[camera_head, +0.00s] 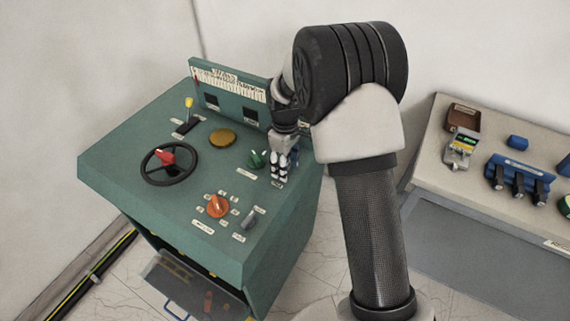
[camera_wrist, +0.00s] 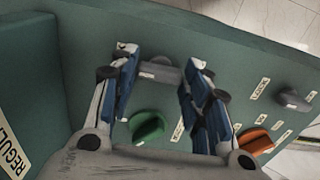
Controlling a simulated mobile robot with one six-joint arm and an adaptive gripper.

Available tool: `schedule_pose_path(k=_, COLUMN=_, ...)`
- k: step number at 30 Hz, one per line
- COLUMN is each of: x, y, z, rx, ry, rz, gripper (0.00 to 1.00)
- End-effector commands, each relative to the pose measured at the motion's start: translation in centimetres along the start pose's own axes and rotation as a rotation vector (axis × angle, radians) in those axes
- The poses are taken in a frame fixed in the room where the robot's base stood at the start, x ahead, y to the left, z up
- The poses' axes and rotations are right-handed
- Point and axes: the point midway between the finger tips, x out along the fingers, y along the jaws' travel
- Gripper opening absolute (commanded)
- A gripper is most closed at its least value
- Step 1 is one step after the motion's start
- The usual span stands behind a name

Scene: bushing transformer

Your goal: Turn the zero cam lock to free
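My gripper (camera_head: 280,168) is over the right back part of the green console (camera_head: 115,160), with its fingers pointing down. In the wrist view the fingers (camera_wrist: 162,62) stand apart. A grey knob (camera_wrist: 160,72) shows between them near the tips; contact cannot be told. In the head view the gripper hides this knob. A second grey knob (camera_head: 249,218) is at the console's front right; it also shows at the right of the wrist view (camera_wrist: 294,100).
A green knob (camera_head: 257,158) sits just left of the gripper. An orange knob (camera_head: 217,206), a black handwheel (camera_head: 168,164), a yellow-tipped lever (camera_head: 188,104) and a gold disc (camera_head: 222,138) are also on the console. A pale bench (camera_head: 430,150) with blue items stands at right.

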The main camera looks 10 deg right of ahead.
Motion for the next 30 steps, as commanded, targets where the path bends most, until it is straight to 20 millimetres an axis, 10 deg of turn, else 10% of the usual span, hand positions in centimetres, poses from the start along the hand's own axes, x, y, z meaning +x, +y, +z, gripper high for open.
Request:
schedule_pose_path(k=10, x=-0.02, y=0.00, z=-0.01, rx=0.000, ry=0.000, rz=0.000, gripper=0.18)
schedule_pose_path(k=30, x=-0.15, y=-0.01, z=0.01, rx=0.279, ry=-0.001, rz=-0.001, gripper=0.18)
